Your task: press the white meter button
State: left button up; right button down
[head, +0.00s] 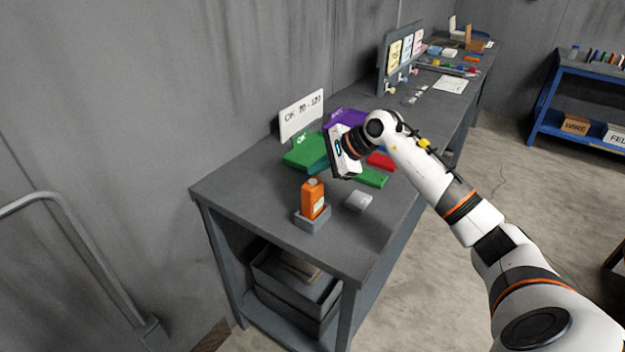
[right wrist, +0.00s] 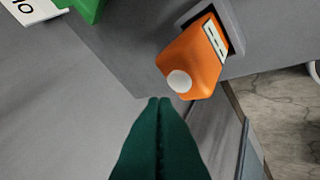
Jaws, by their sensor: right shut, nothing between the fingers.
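The orange meter (head: 313,200) stands upright in a grey holder (head: 312,222) near the front of the grey bench. Its round white button (right wrist: 179,81) is on the end face that the right wrist view shows, beside the white label on the orange body (right wrist: 196,58). My right gripper (head: 318,167) is beyond the meter, over the bench, with its dark green fingers partly hidden against the green items. In the right wrist view its fingertips (right wrist: 160,100) are shut and empty, just below and left of the button in the picture, apart from it. My left gripper is not in view.
A light grey block (head: 358,201) lies right of the holder. A sign reading "OK 70-120" (head: 301,115) stands behind green (head: 300,152), purple and red items. Bare bench top (head: 255,190) lies left of the meter. A blue shelf (head: 580,100) stands far right.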

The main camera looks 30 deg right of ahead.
aim_at(318, 184)
jog(key=shift+r+p, duration=1.1)
jog(key=shift+r, duration=1.6)
